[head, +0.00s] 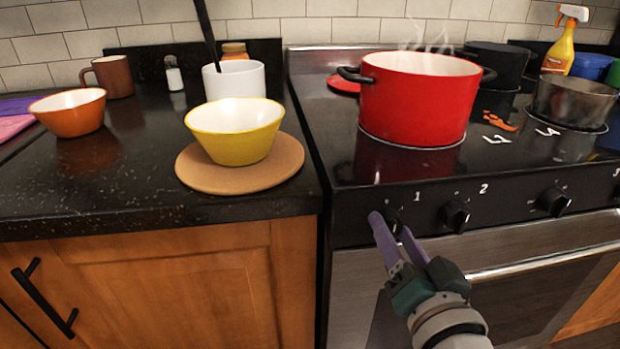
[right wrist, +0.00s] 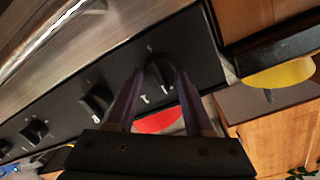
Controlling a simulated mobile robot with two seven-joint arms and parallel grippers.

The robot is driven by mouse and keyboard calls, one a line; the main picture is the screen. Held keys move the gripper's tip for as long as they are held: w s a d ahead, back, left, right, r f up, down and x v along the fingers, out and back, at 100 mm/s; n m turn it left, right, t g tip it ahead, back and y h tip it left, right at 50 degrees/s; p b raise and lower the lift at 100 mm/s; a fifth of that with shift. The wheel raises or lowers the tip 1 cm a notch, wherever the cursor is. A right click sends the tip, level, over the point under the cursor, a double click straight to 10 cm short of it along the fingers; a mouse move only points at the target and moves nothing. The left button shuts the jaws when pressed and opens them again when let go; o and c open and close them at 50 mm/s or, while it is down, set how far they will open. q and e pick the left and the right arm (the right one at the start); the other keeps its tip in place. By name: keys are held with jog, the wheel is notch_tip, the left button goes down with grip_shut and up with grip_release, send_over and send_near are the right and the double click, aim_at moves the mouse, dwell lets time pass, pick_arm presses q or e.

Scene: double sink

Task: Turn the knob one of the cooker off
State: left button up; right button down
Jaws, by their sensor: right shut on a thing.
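The cooker's front panel (head: 510,200) carries a row of black knobs with white numerals. The leftmost knob (head: 393,222), just left of the numeral 1, is partly hidden by my right gripper (head: 390,219). In the right wrist view this knob (right wrist: 158,73) sits between the two purple fingers of my right gripper (right wrist: 161,76), which is shut on it. Its exact pointer angle is hard to read. A second knob (head: 455,216) near the numeral 2 is free. My left gripper is not in view.
A steaming red pot (head: 412,105) stands on the front left burner above the knob. A metal pan (head: 575,101) stands at the right. A yellow bowl (head: 237,143) rests on a round board (head: 200,178) on the counter. The oven handle (head: 545,262) runs below the panel.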

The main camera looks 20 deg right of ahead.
dwell(0.3)
jog(key=shift+c, duration=1.4)
grip_release()
jog(key=p+v, duration=0.1)
jog(key=v, duration=0.9)
jog(key=shift+d, duration=0.1)
